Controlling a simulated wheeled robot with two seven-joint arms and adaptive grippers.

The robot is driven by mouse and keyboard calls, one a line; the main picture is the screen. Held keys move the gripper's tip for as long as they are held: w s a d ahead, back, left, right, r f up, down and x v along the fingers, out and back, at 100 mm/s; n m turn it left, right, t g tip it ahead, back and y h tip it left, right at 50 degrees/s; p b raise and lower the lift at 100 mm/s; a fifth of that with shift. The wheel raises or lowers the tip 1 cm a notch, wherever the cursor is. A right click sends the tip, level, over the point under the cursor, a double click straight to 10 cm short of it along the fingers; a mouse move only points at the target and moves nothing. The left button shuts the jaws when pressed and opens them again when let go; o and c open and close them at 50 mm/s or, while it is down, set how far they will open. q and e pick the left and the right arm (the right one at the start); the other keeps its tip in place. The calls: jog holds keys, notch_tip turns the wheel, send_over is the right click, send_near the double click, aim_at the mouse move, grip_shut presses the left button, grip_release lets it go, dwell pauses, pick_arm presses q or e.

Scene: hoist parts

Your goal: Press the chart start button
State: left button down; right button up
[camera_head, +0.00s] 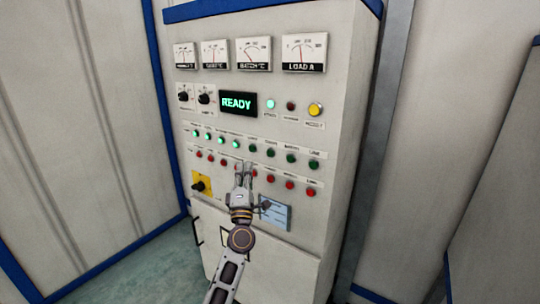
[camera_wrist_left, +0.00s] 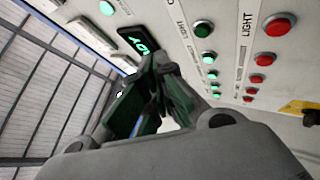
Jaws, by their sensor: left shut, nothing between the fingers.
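The cabinet's front panel (camera_head: 222,109) carries a row of green buttons above a row of red ones, several of each. The left green ones are lit, such as this lit green button (camera_head: 235,144); the right ones, such as this dark green button (camera_head: 270,153), are unlit. The labels are too small to tell which is the chart start button. My left gripper (camera_head: 243,165) is shut and empty, its tips just below the green row, over the red row near the middle. Contact cannot be told. In the left wrist view its closed fingers (camera_wrist_left: 160,85) point at the panel.
A display (camera_head: 238,103) reads READY. Above it are several dial gauges (camera_head: 304,53). A yellow button (camera_head: 316,110) is at upper right, and a black knob on a yellow plate (camera_head: 201,186) at lower left. Walls stand close on both sides of the cabinet.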

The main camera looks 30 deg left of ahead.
pick_arm(q)
jog(key=shift+a, duration=0.1)
jog(key=shift+w, duration=0.1)
dwell(0.4)
jog(key=w+b, duration=0.2)
jog(key=w, duration=0.6)
jog(key=shift+w+d, duration=0.3)
jog(key=shift+d, duration=0.1)
jog(key=shift+w, duration=0.85)
dwell(2.8)
jog(key=shift+s, duration=0.85)
dwell(0.5)
jog(key=shift+s+a+p, duration=0.2)
jog(key=shift+s+p, duration=0.75)
jog(key=shift+s, duration=1.6)
